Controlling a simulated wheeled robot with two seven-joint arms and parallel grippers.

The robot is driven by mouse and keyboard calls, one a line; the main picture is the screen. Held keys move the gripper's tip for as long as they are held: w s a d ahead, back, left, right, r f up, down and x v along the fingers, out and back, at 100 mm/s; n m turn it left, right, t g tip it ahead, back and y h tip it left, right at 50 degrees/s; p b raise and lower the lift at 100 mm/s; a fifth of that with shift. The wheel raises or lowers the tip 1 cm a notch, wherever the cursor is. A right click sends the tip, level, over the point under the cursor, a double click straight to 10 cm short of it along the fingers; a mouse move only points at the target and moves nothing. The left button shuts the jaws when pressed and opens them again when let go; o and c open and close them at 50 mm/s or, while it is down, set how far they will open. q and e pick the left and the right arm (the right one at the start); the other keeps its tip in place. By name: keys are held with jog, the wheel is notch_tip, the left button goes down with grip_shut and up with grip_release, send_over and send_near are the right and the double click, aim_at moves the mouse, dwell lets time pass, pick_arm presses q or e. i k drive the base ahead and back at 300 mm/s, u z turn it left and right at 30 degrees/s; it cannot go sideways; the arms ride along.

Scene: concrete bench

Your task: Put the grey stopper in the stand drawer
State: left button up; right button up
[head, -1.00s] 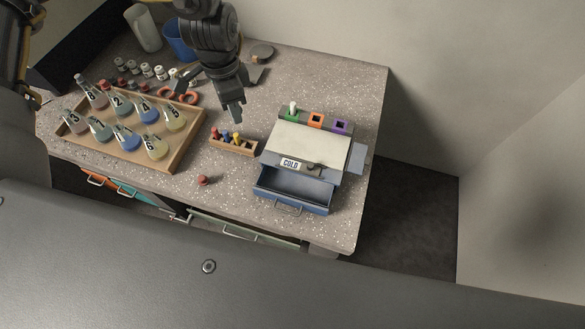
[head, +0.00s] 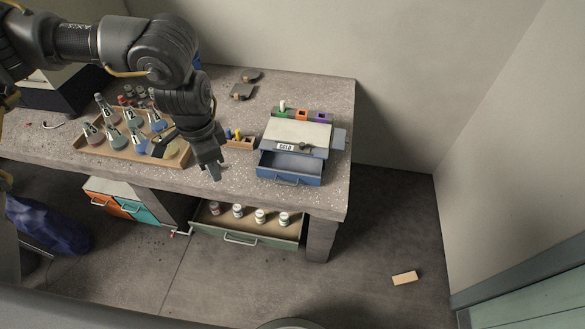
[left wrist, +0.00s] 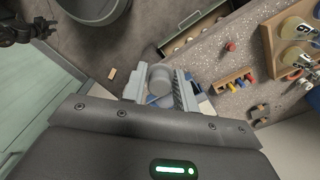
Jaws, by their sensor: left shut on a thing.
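My left gripper (head: 210,172) hangs over the front of the bench, left of the blue drawer. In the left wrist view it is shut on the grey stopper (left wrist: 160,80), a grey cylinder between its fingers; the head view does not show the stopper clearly.
A wooden tray (head: 88,147) holds several flasks beside my left arm. A small peg rack (head: 243,145) stands between gripper and stand. A red stopper (left wrist: 231,46) lies on the bench. Below, an open bench drawer (head: 258,239) holds several bottles. A block (head: 404,278) lies on the floor.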

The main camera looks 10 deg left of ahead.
aim_at(292, 160)
jog(key=z, duration=1.3)
jog(key=i, duration=1.35)
jog(key=u, duration=1.3)
